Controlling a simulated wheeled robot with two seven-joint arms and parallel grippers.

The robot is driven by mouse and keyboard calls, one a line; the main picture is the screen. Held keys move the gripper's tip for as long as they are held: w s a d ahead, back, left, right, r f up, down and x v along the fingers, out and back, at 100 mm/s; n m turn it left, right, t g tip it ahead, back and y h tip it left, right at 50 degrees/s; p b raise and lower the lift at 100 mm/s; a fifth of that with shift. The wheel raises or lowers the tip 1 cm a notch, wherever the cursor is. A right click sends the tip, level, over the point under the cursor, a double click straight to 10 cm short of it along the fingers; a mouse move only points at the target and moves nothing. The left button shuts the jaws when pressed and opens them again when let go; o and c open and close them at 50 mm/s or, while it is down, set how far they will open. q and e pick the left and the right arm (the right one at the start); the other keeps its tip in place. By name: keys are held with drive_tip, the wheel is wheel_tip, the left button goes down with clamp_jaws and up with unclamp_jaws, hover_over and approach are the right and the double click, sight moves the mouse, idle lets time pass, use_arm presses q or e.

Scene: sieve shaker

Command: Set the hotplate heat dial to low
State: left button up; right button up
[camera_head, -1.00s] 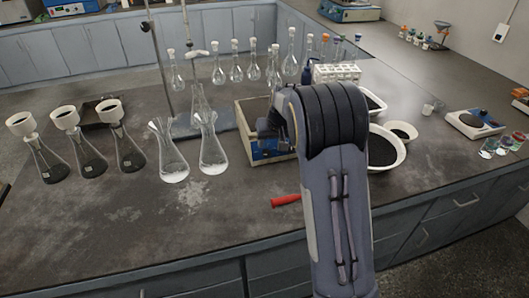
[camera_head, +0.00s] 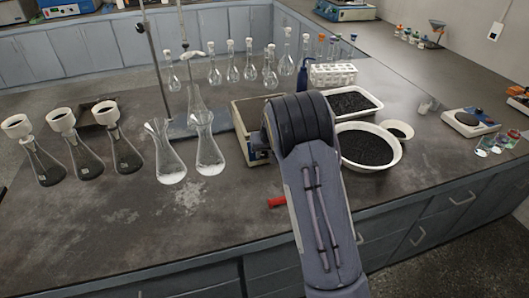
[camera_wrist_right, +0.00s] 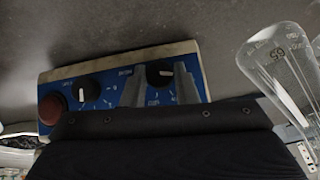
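The hotplate (camera_head: 241,117) is a beige box with a blue front, partly hidden behind my right arm in the head view. In the right wrist view its blue panel (camera_wrist_right: 110,88) carries a red button (camera_wrist_right: 52,108), a black dial on the left (camera_wrist_right: 86,91) and a black dial on the right (camera_wrist_right: 159,75), each with a white mark. The small lettering appears upside down and is hard to read. My right gripper (camera_wrist_right: 160,69) is open, its two grey fingers on either side of the right dial. I cannot tell whether they touch it. My left gripper is not in view.
A red-handled object (camera_head: 277,202) lies in front of the hotplate. Conical flasks (camera_head: 209,155) stand close on its left. A white bowl (camera_head: 392,160) and a tray of dark grains (camera_head: 376,108) sit right of my arm. The front left bench is clear.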

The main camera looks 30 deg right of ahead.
drive_tip(key=c, duration=0.4)
drive_tip(key=shift+d+f+m+y+b, duration=0.25)
drive_tip(key=shift+m+y+b, duration=0.3)
drive_tip(key=shift+b, duration=0.6)
drive_tip(key=m+y+b, duration=0.1)
drive_tip(key=b, duration=0.1)
drive_tip(key=m+t+y+b, duration=0.1)
drive_tip(key=b, duration=0.1)
drive_tip(key=m+t+y+b, duration=0.1)
drive_tip(key=b, duration=0.1)
drive_tip(key=shift+s+d+f+y+b, duration=0.15)
drive_tip(key=shift+d+y+b, duration=0.15)
drive_tip(key=shift+y+b, duration=0.1)
drive_tip(key=shift+m+t+y+b, duration=0.55)
drive_tip(key=shift+m+t+b, duration=0.25)
drive_tip(key=shift+b, duration=0.45)
drive_tip(key=shift+r, duration=0.2)
drive_tip(key=o, duration=1)
drive_tip(key=v, duration=0.8)
